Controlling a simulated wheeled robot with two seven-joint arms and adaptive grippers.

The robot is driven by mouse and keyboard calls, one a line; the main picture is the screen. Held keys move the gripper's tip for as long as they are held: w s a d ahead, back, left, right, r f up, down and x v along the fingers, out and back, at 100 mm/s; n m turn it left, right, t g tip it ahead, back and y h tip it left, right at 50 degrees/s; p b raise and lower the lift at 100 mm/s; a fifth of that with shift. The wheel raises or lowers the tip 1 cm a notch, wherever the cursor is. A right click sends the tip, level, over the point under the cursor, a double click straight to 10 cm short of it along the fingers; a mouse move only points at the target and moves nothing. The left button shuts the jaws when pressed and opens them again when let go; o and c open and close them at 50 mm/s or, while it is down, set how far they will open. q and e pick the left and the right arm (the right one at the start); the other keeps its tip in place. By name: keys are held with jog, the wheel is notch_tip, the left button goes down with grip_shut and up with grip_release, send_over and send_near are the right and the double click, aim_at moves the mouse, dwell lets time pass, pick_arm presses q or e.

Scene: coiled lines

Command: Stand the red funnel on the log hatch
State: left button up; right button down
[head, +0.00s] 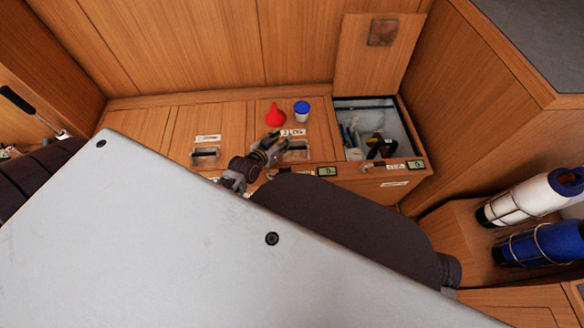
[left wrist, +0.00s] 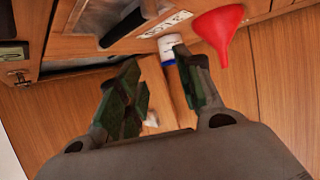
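The red funnel (head: 275,116) stands wide rim down, spout up, on the closed hatch (head: 262,143) beside the open bin. It also shows at the top right of the left wrist view (left wrist: 220,25). My left gripper (head: 272,148) is in front of the funnel and apart from it. In the left wrist view its two fingers (left wrist: 160,82) are spread with nothing between them. The labels are too small to read in the head view, so I cannot tell which hatch is the log hatch. My right gripper is not in view.
A white jar with a blue lid (head: 301,111) stands just right of the funnel. Further right is an open bin (head: 398,135) holding several items, its lid (head: 378,60) raised. Closed panels to the left (head: 208,121) are clear. White and blue bottles (head: 525,200) sit at far right.

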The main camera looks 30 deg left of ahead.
pick_arm(q)
jog(key=s+d+g, duration=0.1)
jog(key=s+d, duration=0.1)
jog(key=s+d+m+g+h, duration=0.1)
jog(key=s+d, duration=0.1)
jog(key=d, duration=0.1)
jog(key=s+d+g, duration=0.2)
jog(key=s+d, duration=0.1)
jog(key=shift+d+f+h, duration=0.15)
jog(key=shift+f+h, duration=0.2)
jog(key=shift+h, duration=0.05)
jog(key=s+d+r+m+g, duration=0.1)
jog(key=s+d+g, duration=0.3)
jog(key=s, duration=0.7)
jog(key=shift+s+d+r+g, duration=0.35)
jog(key=shift+d+r, duration=0.3)
jog(key=shift+d, duration=0.4)
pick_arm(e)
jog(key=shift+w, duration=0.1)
